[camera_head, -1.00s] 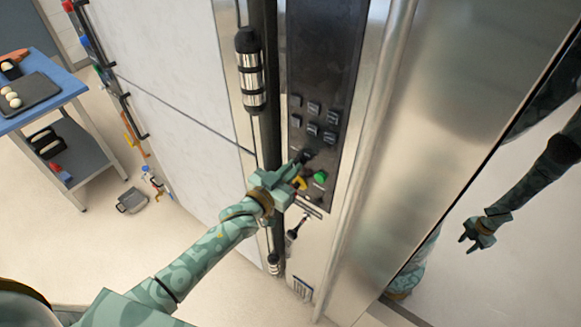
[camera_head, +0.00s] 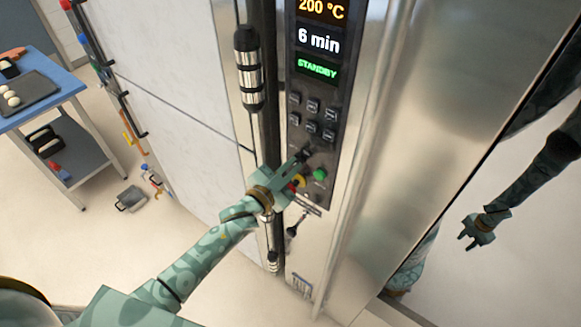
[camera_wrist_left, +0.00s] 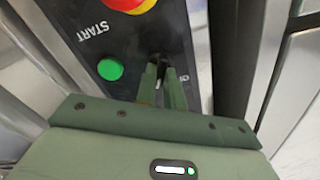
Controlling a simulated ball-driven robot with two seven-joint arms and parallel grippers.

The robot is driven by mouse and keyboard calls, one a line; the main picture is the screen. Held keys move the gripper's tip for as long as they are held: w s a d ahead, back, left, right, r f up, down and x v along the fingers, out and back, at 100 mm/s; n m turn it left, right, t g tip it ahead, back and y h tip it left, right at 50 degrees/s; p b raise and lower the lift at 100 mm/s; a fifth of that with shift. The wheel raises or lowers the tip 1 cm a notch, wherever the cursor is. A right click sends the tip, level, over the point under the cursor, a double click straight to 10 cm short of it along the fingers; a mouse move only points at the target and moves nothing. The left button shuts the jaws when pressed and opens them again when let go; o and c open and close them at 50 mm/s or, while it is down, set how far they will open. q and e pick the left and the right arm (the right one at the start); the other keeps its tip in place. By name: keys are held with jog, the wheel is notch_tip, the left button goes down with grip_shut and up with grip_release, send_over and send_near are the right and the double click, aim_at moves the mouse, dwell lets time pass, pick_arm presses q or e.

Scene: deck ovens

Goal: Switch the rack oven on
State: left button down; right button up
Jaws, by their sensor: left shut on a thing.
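The rack oven's control panel (camera_head: 318,120) stands upright in the middle of the head view. Its display (camera_head: 318,70) is lit and reads 200 °C, 6 min and STANDBY. My left gripper (camera_head: 301,158) is at the lower part of the panel, shut on a small dark switch knob, mostly hidden by the fingers. In the left wrist view the fingers (camera_wrist_left: 163,85) close on it. The green START button (camera_wrist_left: 110,69) is beside the fingers there, apart from them. It also shows in the head view (camera_head: 320,174). My right gripper is not directly in view.
A red and yellow emergency button (camera_wrist_left: 128,4) sits close to my fingers. A vertical door handle (camera_head: 249,68) stands left of the panel. The shiny surface at right shows what looks like a reflected arm. A blue table (camera_head: 70,88) stands far left.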

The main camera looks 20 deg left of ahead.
pick_arm(q)
jog(key=c, duration=1.5)
grip_release()
jog(key=v, duration=1.6)
jog(key=shift+b, duration=0.45)
jog(key=shift+s, duration=0.15)
